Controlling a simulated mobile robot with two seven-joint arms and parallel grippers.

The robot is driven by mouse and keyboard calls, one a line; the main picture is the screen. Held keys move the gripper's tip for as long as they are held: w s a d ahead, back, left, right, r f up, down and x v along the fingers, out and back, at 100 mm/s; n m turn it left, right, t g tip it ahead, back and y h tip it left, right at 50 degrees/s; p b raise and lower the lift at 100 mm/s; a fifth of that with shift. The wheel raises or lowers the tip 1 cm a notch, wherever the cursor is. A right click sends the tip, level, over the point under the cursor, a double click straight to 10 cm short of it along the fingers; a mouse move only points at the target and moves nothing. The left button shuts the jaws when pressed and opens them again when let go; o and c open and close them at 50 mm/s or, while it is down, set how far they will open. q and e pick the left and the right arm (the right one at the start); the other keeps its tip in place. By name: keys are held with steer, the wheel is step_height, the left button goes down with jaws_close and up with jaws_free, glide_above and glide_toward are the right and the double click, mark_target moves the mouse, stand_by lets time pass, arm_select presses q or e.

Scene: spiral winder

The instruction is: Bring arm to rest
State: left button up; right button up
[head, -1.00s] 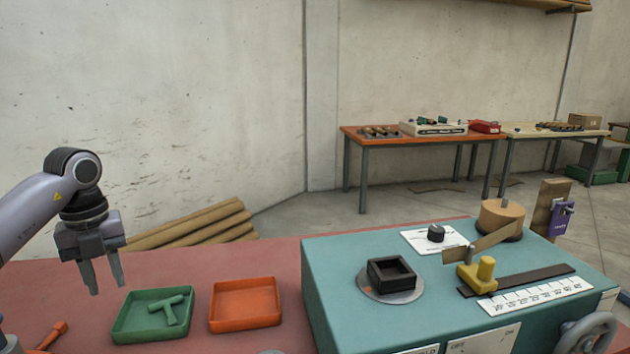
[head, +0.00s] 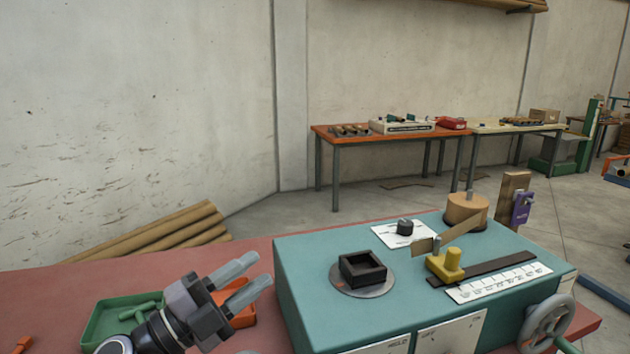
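My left gripper (head: 263,269) is in the lower left, above the orange tray (head: 240,317), and partly covers it. Its two grey fingers point right and slightly up. They stand apart with nothing between them. The teal winder (head: 310,290) stands to the right of the gripper. On its top are a square black holder (head: 362,267) on a round grey plate, a flat wooden arm (head: 460,231), a yellow block with a knob (head: 445,266) and a wooden drum (head: 466,209). My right gripper is out of view.
A green tray (head: 97,322) with a green T-shaped tool (head: 141,311) lies left of my gripper, partly hidden. A white scale (head: 500,284) and a grey handwheel (head: 547,320) are on the winder's right.

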arm_select(q)
steer(key=s+a+f+n+t+y, duration=0.1)
steer(key=s+a+f+n+y, duration=0.2)
steer(key=a+f+n+y, duration=0.55)
steer(key=s+a+f+n+t+y, duration=0.1)
steer(key=s+a+f+n+y, duration=0.3)
steer(key=n+y, duration=0.65)
steer(key=s+f+n+g+h, duration=0.1)
steer(key=s+f+n+g, duration=0.1)
steer(key=s+f+g, duration=0.7)
steer(key=s+f+n+g+h, duration=0.1)
steer(key=s+f+n+g, duration=0.3)
steer(key=s, duration=0.8)
steer(key=w+d+f+m+t+h+b, duration=0.1)
steer(key=w+f+t, duration=0.2)
steer(key=f, duration=0.3)
steer(key=w+d+f+m+t+h+b, duration=0.1)
steer(key=w+f+t, duration=0.2)
steer(key=f+t, duration=0.2)
steer(key=shift+w+f+b, duration=0.3)
steer(key=shift+f, duration=0.65)
